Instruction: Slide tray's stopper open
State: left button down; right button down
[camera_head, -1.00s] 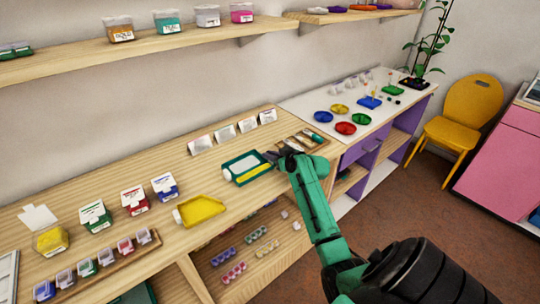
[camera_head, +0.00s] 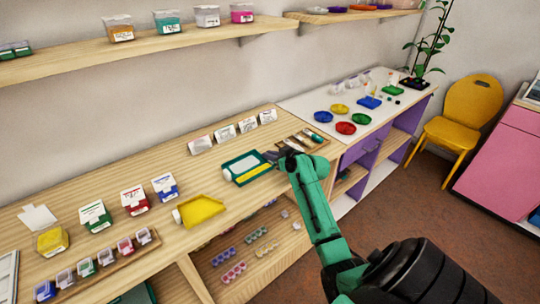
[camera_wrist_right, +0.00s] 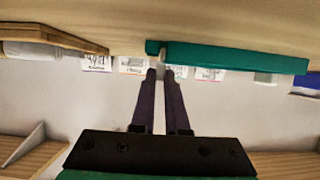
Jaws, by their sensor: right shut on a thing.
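The green tray (camera_head: 233,181) lies on the wooden counter, with a pale area and a yellow strip inside its rim. My right gripper (camera_head: 268,156) is at the tray's right end, low over the counter. In the right wrist view the tray's green side (camera_wrist_right: 235,58) runs across the top. There the right gripper's dark fingers (camera_wrist_right: 163,73) are close together at a small pale peg, which looks like the stopper (camera_wrist_right: 163,53), near the tray's end. The fingers partly hide how the peg sits. My left gripper is in no view.
A wooden tray of tools (camera_head: 312,146) lies just right of my gripper. A yellow tray (camera_head: 203,209) lies to the left, near the front edge. Small white cards (camera_head: 200,144) stand behind the green tray. Clear counter lies between the cards and trays.

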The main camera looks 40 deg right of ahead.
jog(key=shift+w+b, duration=0.55)
jog(key=shift+w, duration=0.6)
jog(key=c, duration=0.9)
grip_release()
jog(key=b+v, duration=0.1)
jog(key=v, duration=1.3)
jog(key=shift+s+r+b, duration=0.1)
jog(key=shift+s+b, duration=0.1)
jog(key=shift+b, duration=0.15)
jog(key=shift+s, duration=0.1)
jog(key=shift+r, duration=0.1)
